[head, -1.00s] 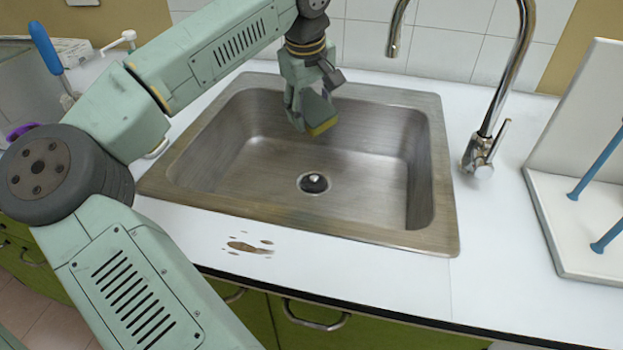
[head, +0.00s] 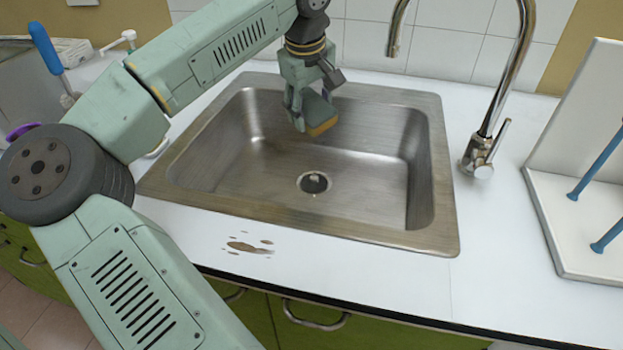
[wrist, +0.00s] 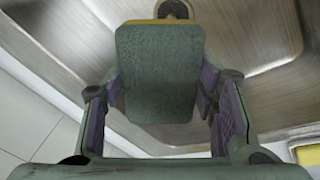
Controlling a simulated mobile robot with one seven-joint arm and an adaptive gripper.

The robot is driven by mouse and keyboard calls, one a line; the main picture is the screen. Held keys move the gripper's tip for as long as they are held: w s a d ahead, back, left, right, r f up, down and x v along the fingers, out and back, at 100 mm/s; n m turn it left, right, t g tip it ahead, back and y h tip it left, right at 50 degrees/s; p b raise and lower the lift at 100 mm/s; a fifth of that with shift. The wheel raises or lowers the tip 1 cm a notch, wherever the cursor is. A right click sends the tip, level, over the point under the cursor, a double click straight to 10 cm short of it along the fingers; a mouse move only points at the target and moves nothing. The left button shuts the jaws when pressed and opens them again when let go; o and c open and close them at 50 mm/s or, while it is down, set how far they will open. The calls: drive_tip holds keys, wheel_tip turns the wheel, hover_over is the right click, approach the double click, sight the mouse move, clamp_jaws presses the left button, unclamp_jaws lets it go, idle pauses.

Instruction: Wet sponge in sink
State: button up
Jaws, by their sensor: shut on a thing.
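The sponge (wrist: 160,72) has a green face and a yellow side. In the wrist view it sits between the two fingers of my gripper (wrist: 160,98), which is shut on it. In the head view the sponge (head: 322,126) shows its orange-yellow lower part below my gripper (head: 312,112). They are held over the back part of the steel sink (head: 385,215), above the basin floor. The chrome faucet (head: 525,45) stands at the back right, and its spout ends to the right of my gripper. No water stream shows from the spout.
The drain (head: 314,183) is in the basin floor. A brown stain (head: 248,247) marks the white counter in front of the sink. A white rack with blue pegs (head: 585,225) stands at the right. A blue-handled brush (head: 45,48) is at the far left.

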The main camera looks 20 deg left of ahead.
sight(312, 102)
drive_tip(key=shift+r, duration=0.1)
wheel_tip(312, 102, up, 4)
drive_tip(key=p, duration=0.3)
idle(0.6)
wheel_tip(312, 102, down, 2)
drive_tip(key=shift+b, duration=0.75)
